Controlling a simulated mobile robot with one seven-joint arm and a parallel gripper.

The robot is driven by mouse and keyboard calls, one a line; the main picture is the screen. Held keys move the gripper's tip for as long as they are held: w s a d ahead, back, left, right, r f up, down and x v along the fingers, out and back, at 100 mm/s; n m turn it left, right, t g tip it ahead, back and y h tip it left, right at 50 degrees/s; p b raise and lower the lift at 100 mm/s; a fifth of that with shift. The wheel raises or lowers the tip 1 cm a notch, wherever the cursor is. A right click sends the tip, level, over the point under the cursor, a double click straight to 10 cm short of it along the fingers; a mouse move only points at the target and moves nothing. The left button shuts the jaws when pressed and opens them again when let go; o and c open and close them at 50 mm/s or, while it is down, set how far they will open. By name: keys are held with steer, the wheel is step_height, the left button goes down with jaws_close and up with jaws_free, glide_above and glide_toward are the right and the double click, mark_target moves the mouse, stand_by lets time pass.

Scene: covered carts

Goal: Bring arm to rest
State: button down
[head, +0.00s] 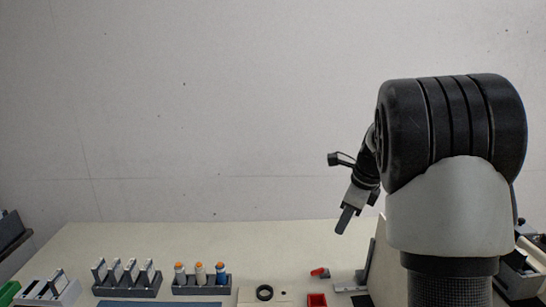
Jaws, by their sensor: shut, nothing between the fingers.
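My gripper (345,220) hangs from my arm at the right of the head view, pointing down and a little to the left. It is shut and holds nothing. It is raised above the right part of the pale work surface (225,236), apart from the things there. My own arm hides part of the right side of the surface.
A dark rack with orange-capped bottles (200,275) and a rack with upright plates (127,277) stand at the front. A black ring (265,292), a red box (317,299) and a small red part (320,272) lie below my gripper. The back of the surface is clear.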

steer(key=s+a+r+n+t, duration=0.1)
steer(key=s+a+r+n, duration=0.2)
steer(key=s+r+n, duration=0.4)
steer(key=s+a+r+n, duration=0.25)
steer(key=s+n, duration=0.25)
steer(key=s, duration=0.4)
steer(key=s+a+f+n+t+h, duration=0.1)
steer(key=s+n+t+h, duration=0.1)
steer(key=s+n, duration=1)
steer(key=shift+s, duration=1)
steer(key=shift+a, duration=0.1)
